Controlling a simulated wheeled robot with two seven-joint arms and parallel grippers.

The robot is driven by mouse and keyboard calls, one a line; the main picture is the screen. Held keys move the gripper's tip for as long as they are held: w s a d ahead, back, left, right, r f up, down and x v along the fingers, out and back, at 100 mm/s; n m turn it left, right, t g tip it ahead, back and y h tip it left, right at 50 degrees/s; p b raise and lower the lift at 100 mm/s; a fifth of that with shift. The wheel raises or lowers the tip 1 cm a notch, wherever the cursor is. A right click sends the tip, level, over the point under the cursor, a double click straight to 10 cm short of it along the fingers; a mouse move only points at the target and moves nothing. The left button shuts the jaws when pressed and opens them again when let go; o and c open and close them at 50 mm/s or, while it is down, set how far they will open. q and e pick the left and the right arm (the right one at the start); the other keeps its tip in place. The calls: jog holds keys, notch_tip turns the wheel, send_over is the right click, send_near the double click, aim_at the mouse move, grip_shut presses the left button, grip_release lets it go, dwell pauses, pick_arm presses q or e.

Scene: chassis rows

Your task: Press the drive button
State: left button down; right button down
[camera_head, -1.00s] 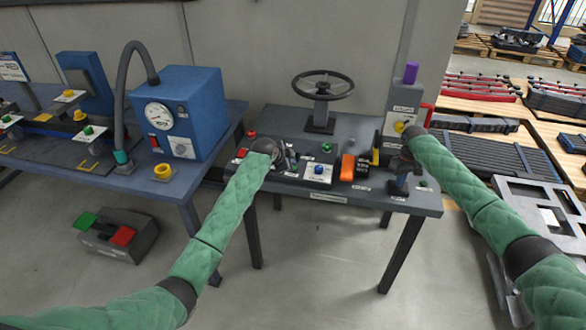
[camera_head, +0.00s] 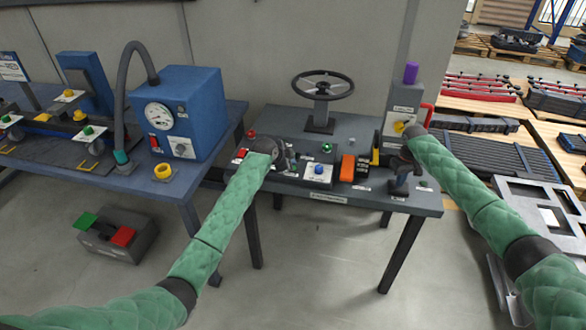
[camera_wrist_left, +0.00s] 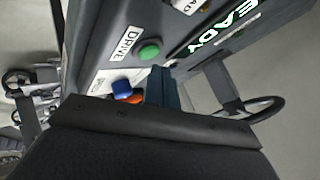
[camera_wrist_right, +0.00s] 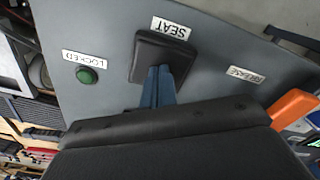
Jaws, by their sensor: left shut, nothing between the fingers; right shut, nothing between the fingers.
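The drive button (camera_wrist_left: 149,52) is a round green button beside a white "DRIVE" label (camera_wrist_left: 128,43) in the left wrist view. My left gripper (camera_wrist_left: 158,70) is shut and empty, its fingertips close to the button's edge; I cannot tell whether they touch. In the head view my left gripper (camera_head: 282,162) is over the left part of the grey console (camera_head: 350,125), and the button cannot be made out there. My right gripper (camera_wrist_right: 159,70) is shut and empty, its tips at a black pad labelled "SEAT" (camera_wrist_right: 165,52).
A lit "READY" sign (camera_wrist_left: 222,33) stands beside the drive button. A blue button (camera_wrist_left: 122,88) is nearby. A steering wheel (camera_head: 323,84) rises behind. A green lamp labelled "LOCKED" (camera_wrist_right: 87,75) and an orange handle (camera_wrist_right: 293,108) flank my right gripper. A blue machine (camera_head: 190,100) stands left.

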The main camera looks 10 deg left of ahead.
pick_arm(q)
jog(key=shift+f, duration=0.2)
jog(key=shift+f, duration=0.2)
jog(key=shift+f, duration=0.45)
dwell(1.1)
jog(key=shift+r, duration=0.95)
jog(key=shift+r, duration=2.45)
